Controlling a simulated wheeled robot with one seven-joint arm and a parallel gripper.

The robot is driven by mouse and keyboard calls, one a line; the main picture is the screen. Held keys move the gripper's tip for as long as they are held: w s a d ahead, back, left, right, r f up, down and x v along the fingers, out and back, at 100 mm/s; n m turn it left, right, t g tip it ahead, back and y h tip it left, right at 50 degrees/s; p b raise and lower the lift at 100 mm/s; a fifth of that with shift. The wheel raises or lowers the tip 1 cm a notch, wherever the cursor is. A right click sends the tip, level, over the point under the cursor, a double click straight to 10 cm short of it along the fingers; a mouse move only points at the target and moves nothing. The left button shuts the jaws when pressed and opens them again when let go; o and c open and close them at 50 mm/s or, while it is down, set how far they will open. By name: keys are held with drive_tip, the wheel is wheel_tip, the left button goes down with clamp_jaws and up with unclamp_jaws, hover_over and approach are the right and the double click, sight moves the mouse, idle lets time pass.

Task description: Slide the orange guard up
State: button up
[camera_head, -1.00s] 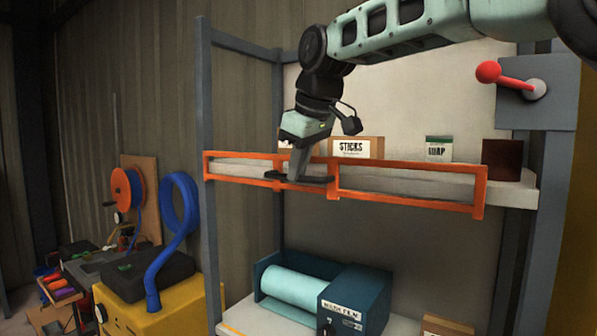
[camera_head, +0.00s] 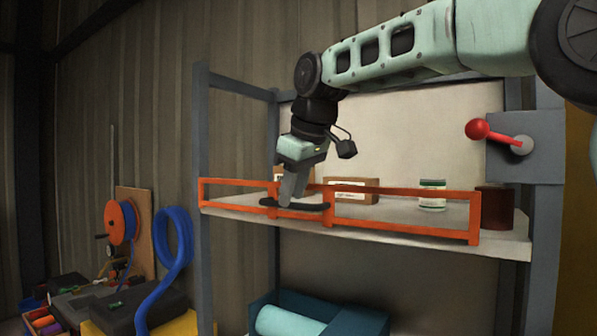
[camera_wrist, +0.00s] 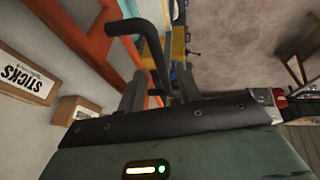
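The orange guard (camera_head: 400,193) is a long, low frame along the front of the upper shelf. Its lower bar is near the shelf's front edge, and its upper bar stands above the shelf surface. A black bar handle (camera_head: 305,209) is on its left part; it shows as a curved bar in the wrist view (camera_wrist: 146,45). My gripper (camera_head: 287,200) points down at the handle, its fingers on either side of it. The fingers look closed on the handle, though the contact itself is hard to see. The guard's orange bars (camera_wrist: 95,45) run close beside the gripper in the wrist view.
On the shelf (camera_head: 505,243) stand a STICKS box (camera_wrist: 28,75), another carton (camera_wrist: 75,110), a white-green container (camera_head: 432,195) and a dark brown block (camera_head: 496,207). A red-knobbed lever (camera_head: 480,130) is on the right post. A film roll (camera_head: 290,325) is below.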

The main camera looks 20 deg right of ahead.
drive_tip(key=b+v, duration=0.1)
drive_tip(key=v, duration=1.6)
drive_tip(key=s+a+f+g+b, duration=0.15)
drive_tip(key=a+f, duration=0.25)
drive_tip(key=f, duration=0.6)
drive_tip(key=s+a+f+y+b, duration=0.1)
drive_tip(key=s+a+f+b, duration=0.15)
drive_tip(key=f, duration=0.75)
drive_tip(key=s+a+f+g+b, duration=0.1)
drive_tip(key=a+f+b, duration=0.3)
drive_tip(key=f, duration=0.6)
drive_tip(key=s+f+b, duration=0.1)
drive_tip(key=s+f, duration=0.5)
drive_tip(key=f, duration=0.4)
drive_tip(key=s+d+f+g+h+b, duration=0.1)
drive_tip(key=s+f+b, duration=0.1)
drive_tip(key=s+f, duration=0.5)
drive_tip(key=s+d+f+g+b, duration=0.1)
drive_tip(key=s+f+b, duration=0.1)
drive_tip(key=s+f, duration=0.5)
wheel_tip(320, 180, down, 6)
drive_tip(key=shift+f, duration=0.1)
